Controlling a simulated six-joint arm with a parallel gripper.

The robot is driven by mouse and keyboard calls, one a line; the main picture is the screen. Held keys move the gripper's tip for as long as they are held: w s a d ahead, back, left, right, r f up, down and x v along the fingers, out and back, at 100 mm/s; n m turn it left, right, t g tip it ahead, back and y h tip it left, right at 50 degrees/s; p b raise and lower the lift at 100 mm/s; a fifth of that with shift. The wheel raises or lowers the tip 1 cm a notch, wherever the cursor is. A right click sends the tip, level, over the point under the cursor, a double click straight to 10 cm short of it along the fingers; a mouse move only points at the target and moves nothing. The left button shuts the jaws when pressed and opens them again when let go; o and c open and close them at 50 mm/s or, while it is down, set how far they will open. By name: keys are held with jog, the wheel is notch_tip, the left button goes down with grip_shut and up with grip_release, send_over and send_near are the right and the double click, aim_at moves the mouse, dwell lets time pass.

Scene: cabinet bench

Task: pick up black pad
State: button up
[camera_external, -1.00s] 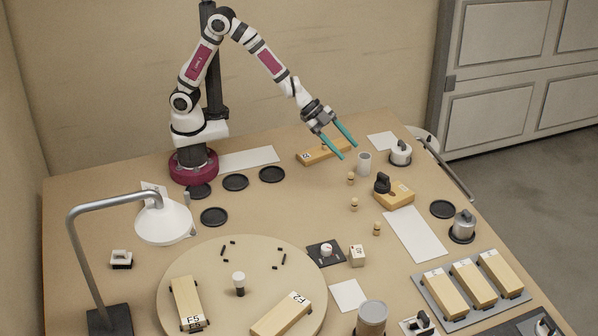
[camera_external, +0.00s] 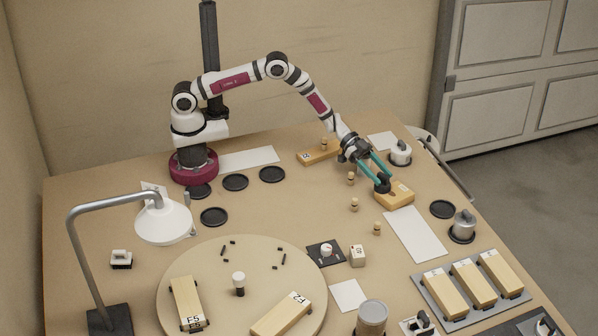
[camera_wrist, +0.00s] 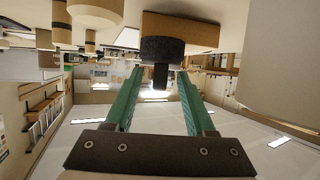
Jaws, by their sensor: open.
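A black piece (camera_external: 382,186) with a rounded top stands on a wooden block (camera_external: 399,198) right of the bench's middle. My gripper (camera_external: 383,184) is open, its teal fingers angled down with their tips at this black piece. In the wrist view the black piece (camera_wrist: 168,50) shows in front of the block (camera_wrist: 195,32), and its narrower part lies between the fingertips (camera_wrist: 160,72). I cannot tell whether the fingers touch it. A flat black square pad (camera_external: 313,256) lies left of the small white cube, with a small round white item on it.
Several small wooden pegs (camera_external: 354,204) stand left of the block. A white sheet (camera_external: 417,236) lies in front of it. A silver-topped jar (camera_external: 400,153) stands behind. Black discs (camera_external: 235,182) lie near my base. A round wooden board (camera_external: 205,262) and a lamp (camera_external: 163,222) are front left.

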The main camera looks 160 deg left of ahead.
jog(key=shift+x, duration=0.95)
grip_shut()
jog(key=shift+r, duration=0.1)
